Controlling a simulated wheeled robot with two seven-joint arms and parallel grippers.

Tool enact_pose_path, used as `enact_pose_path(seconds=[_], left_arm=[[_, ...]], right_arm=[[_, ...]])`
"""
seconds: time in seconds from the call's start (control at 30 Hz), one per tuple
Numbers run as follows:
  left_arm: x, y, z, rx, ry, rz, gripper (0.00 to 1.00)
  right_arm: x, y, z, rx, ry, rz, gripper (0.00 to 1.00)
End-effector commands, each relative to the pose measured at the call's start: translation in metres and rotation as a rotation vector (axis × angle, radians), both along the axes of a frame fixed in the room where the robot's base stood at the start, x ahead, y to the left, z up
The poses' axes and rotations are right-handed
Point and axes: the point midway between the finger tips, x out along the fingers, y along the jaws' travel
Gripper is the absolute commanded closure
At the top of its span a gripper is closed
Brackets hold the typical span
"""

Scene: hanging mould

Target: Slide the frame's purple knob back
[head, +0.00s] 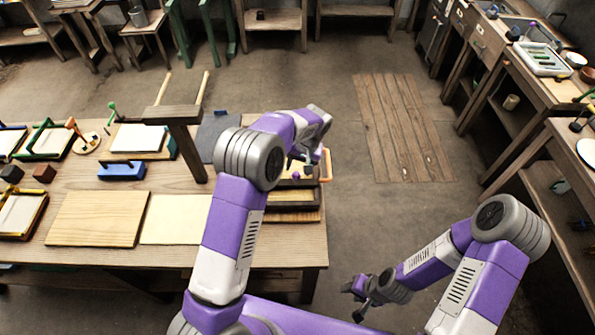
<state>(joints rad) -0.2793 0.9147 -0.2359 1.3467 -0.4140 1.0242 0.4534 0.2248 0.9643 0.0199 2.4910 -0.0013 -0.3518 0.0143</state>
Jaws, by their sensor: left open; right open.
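A small purple knob (296,175) shows at the right end of the wooden table, on a dark frame (292,194) that is partly hidden by my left arm. My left gripper (302,163) is open just above and behind the knob. I cannot tell whether its fingers touch the knob. My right gripper (358,301) is open and empty, low over the floor in front of the table's right end, well apart from the frame.
A dark wooden post with a crossbar (172,113) stands on the table left of my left arm. An orange handle (327,165) is at the frame's right side. A board (98,218) and pale sheet (175,219) lie at the front.

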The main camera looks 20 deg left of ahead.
Motion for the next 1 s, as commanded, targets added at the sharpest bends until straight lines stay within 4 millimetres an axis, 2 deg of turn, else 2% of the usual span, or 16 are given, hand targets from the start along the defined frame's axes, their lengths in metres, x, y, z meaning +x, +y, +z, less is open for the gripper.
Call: enact_pose_path(seconds=[0.1, 0.23, 0.6, 0.9, 0.97, 1.0], left_arm=[[-0.001, 0.004, -0.019, 0.000, 0.003, 0.001, 0.42], [-0.001, 0.006, -0.032, 0.000, 0.002, -0.001, 0.42], [-0.001, 0.007, -0.038, -0.002, 0.000, -0.001, 0.43], [-0.001, 0.007, -0.038, -0.002, 0.000, -0.001, 0.89], [-0.001, 0.007, -0.037, -0.002, 0.000, -0.001, 0.98], [-0.001, 0.007, -0.037, -0.002, 0.000, -0.001, 1.00]], right_arm=[[0.000, 0.000, -0.001, 0.000, 0.000, 0.000, 0.57], [0.000, 0.000, -0.002, 0.000, 0.000, 0.000, 0.57], [0.000, 0.000, -0.002, 0.000, -0.001, 0.000, 0.57], [0.000, 0.000, -0.002, 0.000, 0.000, 0.000, 0.57], [0.000, 0.000, -0.002, 0.000, 0.000, 0.000, 0.57], [0.000, 0.000, -0.002, 0.000, 0.000, 0.000, 0.57]])
